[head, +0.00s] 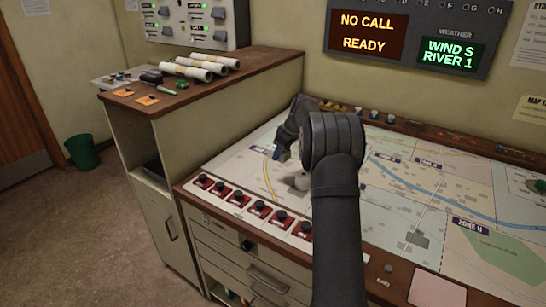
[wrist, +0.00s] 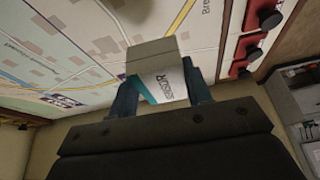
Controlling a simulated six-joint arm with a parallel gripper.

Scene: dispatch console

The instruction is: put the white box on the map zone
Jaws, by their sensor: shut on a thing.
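The white box (wrist: 152,57) shows in the wrist view, with a teal band and dark lettering on its side. My gripper (wrist: 163,92) is shut on it, one finger on each side. In the head view my gripper (head: 281,153) is over the left part of the map; I cannot clearly make out the box there. The map (head: 405,190) covers the console top, with labelled zones such as one at the front right (head: 470,226). My arm hides part of the map. I cannot tell whether the box touches it.
A row of red switch blocks (head: 260,209) with black knobs lines the map's front left edge. Paper rolls (head: 200,68) lie on the raised cabinet at left. The right of the map is mostly clear.

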